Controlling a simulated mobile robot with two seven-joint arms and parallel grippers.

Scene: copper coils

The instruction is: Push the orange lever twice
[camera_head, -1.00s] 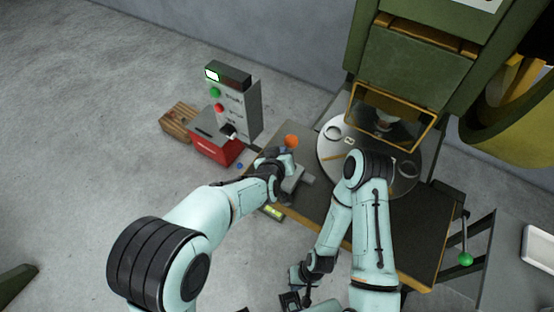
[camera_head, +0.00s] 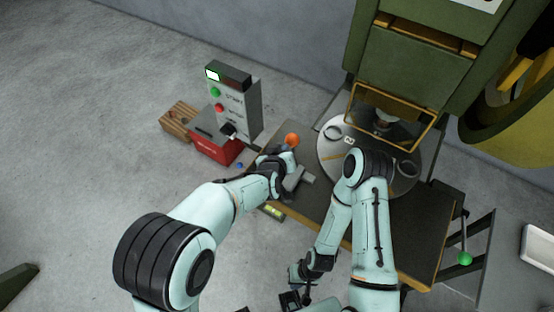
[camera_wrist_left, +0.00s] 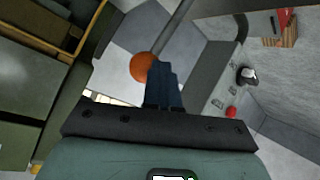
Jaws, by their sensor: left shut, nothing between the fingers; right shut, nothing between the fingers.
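The orange lever knob (camera_head: 292,139) is a round ball near the left corner of the dark work table. In the left wrist view the knob (camera_wrist_left: 144,67) shows just beyond and to the left of my fingertips, partly overlapped by them. My left gripper (camera_head: 288,152) is shut and empty, close beside the knob; I cannot tell whether it touches it. In the wrist view its fingers (camera_wrist_left: 160,80) are pressed together. My right gripper (camera_head: 291,300) is shut and empty, low in the head view, near the table's front edge.
A grey control box (camera_head: 240,105) with green and red buttons stands left of the table, beside a red toolbox (camera_head: 214,148) and wooden crate. The green press (camera_head: 410,65) and its round plate (camera_head: 331,150) are at the back. A green-knobbed lever (camera_head: 465,259) is at right.

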